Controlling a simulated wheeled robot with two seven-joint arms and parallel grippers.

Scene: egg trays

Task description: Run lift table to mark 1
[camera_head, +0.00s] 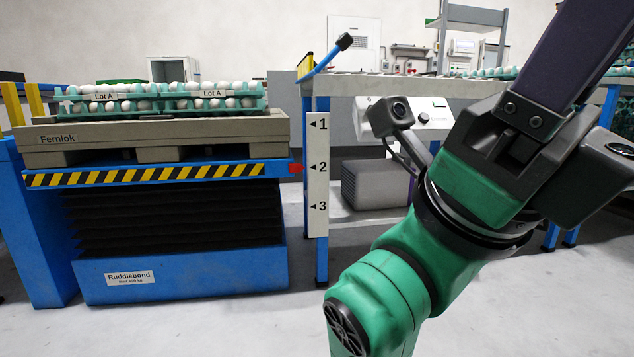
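The blue lift table (183,285) stands at the left with black bellows (180,222) and a black-and-yellow striped platform edge (150,174). A red pointer (296,169) at the platform's right end is level with about mark 2 on the white scale (318,185), which carries marks 1, 2 and 3 from top to bottom. A blue lever (323,61) with a black end angles up to the right above the scale. My green arm crosses the right side; no gripper fingers show for either hand.
A beige pallet (150,140) marked Fernlok lies on the platform, bearing green trays (78,104) of white eggs labelled Lot A. A blue-legged bench (322,240) stands at centre. A white control box (440,122) under it is partly hidden by my arm. Front floor is clear.

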